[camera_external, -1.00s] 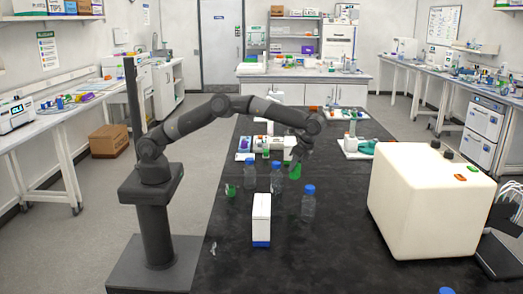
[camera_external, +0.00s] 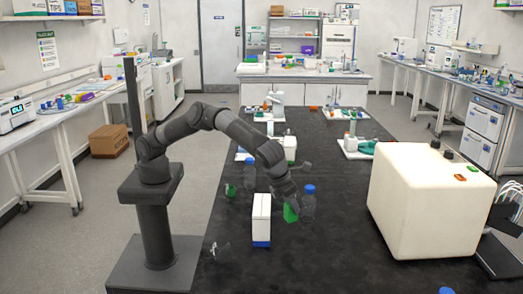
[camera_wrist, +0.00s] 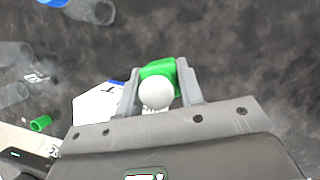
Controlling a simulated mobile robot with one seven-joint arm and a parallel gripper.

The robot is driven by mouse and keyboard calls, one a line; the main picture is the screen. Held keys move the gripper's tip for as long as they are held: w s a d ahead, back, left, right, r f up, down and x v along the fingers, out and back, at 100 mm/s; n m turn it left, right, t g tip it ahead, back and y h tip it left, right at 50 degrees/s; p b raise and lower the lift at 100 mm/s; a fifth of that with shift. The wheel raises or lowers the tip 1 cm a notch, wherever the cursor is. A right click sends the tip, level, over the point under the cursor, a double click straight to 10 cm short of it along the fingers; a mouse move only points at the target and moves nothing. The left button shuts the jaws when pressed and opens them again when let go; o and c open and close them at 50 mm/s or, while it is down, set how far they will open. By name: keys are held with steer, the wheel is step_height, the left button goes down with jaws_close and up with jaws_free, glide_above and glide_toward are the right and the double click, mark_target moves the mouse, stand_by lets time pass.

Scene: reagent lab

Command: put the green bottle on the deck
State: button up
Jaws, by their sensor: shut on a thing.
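The green bottle (camera_external: 290,214) is in my gripper, low over the black bench, between the white box with a blue base and a clear blue-capped bottle. In the wrist view, the green bottle (camera_wrist: 158,69) sits between the two fingers of my gripper (camera_wrist: 160,84), with a round white part facing the camera. My gripper is shut on it. In the outside view the wrist hides the fingers, and I cannot tell if the bottle touches the bench. I cannot tell which surface is the deck.
The white box (camera_external: 261,218) stands just left of the held bottle. The clear blue-capped bottle (camera_external: 308,204) is close on its right. A green-capped item (camera_external: 230,190) stands further left. A large cream machine (camera_external: 425,205) fills the right. The black bench (camera_external: 325,255) is clear in front.

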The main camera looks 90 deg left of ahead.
steer(key=s+d+m+h, duration=0.5)
steer(key=d+m, duration=0.4)
steer(key=d, duration=0.5)
steer(key=shift+y, duration=0.7)
steer(key=f, duration=1)
steer(key=shift+s+d, duration=0.15)
steer(key=shift+s, duration=0.2)
steer(key=shift+f, duration=0.15)
steer(key=o, duration=1)
steer(key=shift+o, duration=0.2)
steer(key=shift+s+r, duration=0.1)
steer(key=shift+r, duration=0.4)
steer(key=v, duration=1.1)
